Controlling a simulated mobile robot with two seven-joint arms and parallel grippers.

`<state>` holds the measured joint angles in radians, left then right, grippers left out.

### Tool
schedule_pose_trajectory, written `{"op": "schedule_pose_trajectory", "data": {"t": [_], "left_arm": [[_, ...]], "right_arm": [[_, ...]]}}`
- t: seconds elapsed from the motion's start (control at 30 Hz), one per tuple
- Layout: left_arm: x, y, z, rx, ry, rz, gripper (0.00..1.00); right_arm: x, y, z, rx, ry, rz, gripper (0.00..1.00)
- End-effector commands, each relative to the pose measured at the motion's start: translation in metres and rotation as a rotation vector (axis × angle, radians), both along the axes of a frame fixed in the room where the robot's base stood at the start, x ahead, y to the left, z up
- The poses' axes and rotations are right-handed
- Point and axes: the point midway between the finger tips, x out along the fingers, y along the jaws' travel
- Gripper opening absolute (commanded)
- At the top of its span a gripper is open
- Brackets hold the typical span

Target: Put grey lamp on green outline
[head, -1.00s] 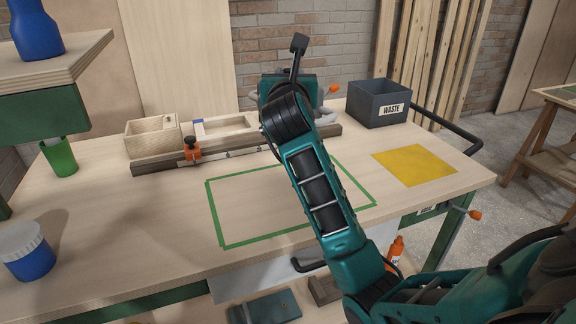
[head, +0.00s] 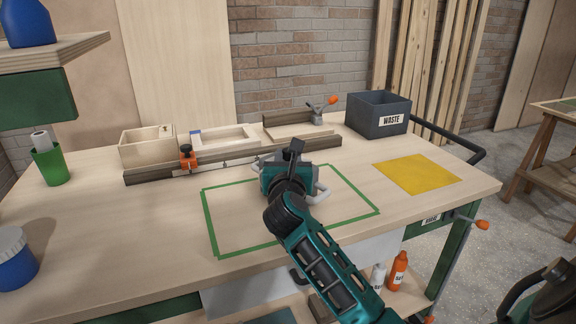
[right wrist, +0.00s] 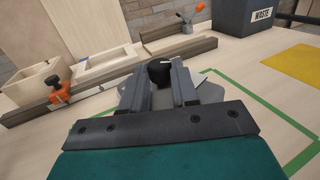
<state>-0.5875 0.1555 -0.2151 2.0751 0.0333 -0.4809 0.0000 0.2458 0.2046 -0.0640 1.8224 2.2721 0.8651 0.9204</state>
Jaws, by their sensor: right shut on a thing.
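The green outline (head: 208,222) is a taped rectangle on the workbench top. It also shows in the right wrist view (right wrist: 262,103). My right gripper (right wrist: 160,82) is low over the rear middle of the outline, its fingers shut on the grey lamp. In the right wrist view the lamp shows as a dark round part (right wrist: 159,70) between the fingers, with grey parts around it. In the head view my gripper and wrist hide most of the lamp; a light grey part (head: 319,195) shows at the right. I cannot tell whether it touches the bench. My left gripper is not in view.
Wooden trays (head: 147,148) and a fence with an orange clamp (head: 187,158) stand behind the outline. A WASTE bin (head: 379,113) and yellow square (head: 417,174) are to the right. A green cup (head: 50,167) and blue jar (head: 14,264) are at left.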

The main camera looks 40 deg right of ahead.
Motion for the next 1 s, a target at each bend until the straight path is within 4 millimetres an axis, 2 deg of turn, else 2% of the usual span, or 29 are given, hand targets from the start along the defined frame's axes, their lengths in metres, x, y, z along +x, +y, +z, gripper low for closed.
{"op": "schedule_pose_trajectory", "data": {"t": [0.43,0.47,0.5,0.7,1.0], "left_arm": [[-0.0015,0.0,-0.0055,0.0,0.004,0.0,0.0],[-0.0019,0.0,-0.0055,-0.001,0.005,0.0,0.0],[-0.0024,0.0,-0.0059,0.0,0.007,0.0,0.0],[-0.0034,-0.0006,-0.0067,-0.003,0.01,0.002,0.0],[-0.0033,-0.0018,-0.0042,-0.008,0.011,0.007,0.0]], "right_arm": [[0.0,0.0001,-0.0052,-0.003,-0.004,0.001,0.0],[-0.0001,0.0001,-0.0063,-0.002,-0.001,0.0,0.31],[-0.0001,0.0001,-0.006,-0.002,-0.001,0.0,0.35],[0.0,0.0,-0.0059,-0.002,-0.001,0.0,0.54],[0.0,-0.0002,-0.0015,-0.003,-0.002,0.0,0.54]]}}
